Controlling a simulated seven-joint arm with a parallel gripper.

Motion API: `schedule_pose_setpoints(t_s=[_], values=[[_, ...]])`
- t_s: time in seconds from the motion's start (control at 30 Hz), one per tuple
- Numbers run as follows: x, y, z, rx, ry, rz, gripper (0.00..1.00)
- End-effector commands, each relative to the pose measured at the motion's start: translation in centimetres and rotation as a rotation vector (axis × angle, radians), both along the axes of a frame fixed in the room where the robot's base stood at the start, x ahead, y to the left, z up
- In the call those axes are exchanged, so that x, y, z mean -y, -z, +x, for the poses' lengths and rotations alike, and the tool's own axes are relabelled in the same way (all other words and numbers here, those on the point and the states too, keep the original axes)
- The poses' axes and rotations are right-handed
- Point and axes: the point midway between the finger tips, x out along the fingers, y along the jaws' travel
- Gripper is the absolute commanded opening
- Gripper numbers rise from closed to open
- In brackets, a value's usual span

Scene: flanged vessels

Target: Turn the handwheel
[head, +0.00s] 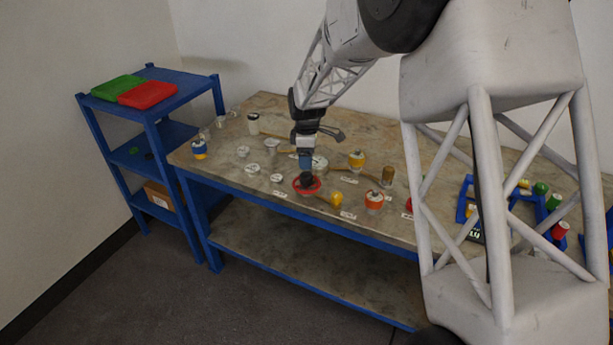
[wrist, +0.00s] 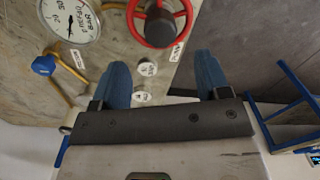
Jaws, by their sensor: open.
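The handwheel is a red ring with a dark hub. In the head view the handwheel (head: 306,186) is near the front edge of the bench, beneath my gripper. In the wrist view the handwheel (wrist: 186,32) is at the top centre, cut off by the picture's edge. My gripper (head: 305,168) points down over the wheel in the head view.
A round gauge (wrist: 72,20) and a blue-handled valve (wrist: 44,65) lie left of the wheel in the wrist view. A yellow knob (head: 337,199) and an orange-topped vessel (head: 374,200) stand right of it in the head view. A blue shelf (head: 150,115) stands left.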

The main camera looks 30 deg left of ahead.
Motion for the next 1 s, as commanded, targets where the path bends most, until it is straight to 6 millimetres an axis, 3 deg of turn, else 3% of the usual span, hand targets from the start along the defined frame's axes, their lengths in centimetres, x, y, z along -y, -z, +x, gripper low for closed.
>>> schedule_pose_setpoints(t_s=[0.27,0.7,1.0], values=[[0.0,1.8,-0.1,-0.002,0.000,-0.002,0.69],[0.1,6.6,-0.2,-0.001,0.001,0.000,0.69],[0.1,7.7,-0.2,0.000,0.001,0.000,0.69]])
